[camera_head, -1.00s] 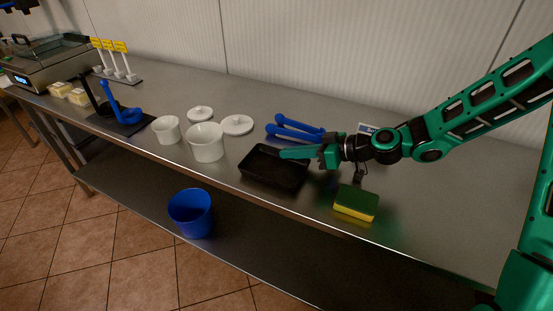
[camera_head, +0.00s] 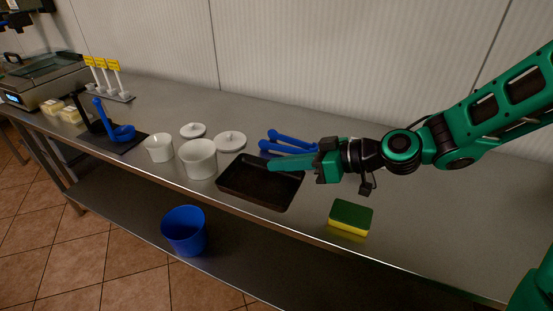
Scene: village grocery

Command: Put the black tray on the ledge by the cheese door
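The black tray (camera_head: 254,193) lies on the steel counter near its front edge, right of the white pots. It is a shallow rectangular tray and looks empty. My gripper (camera_head: 272,165) reaches in from the right, its green fingers over the tray's back right part. From this side view the fingers overlap, so I cannot tell whether they are open or shut, or whether they touch the tray. No cheese door or ledge can be made out in this view.
White pots (camera_head: 199,160) and white lids (camera_head: 230,141) stand left of the tray. Blue-handled tools (camera_head: 290,142) lie behind it. A green and yellow sponge (camera_head: 350,216) sits to the right. A blue bucket (camera_head: 184,231) stands below. The counter's right part is clear.

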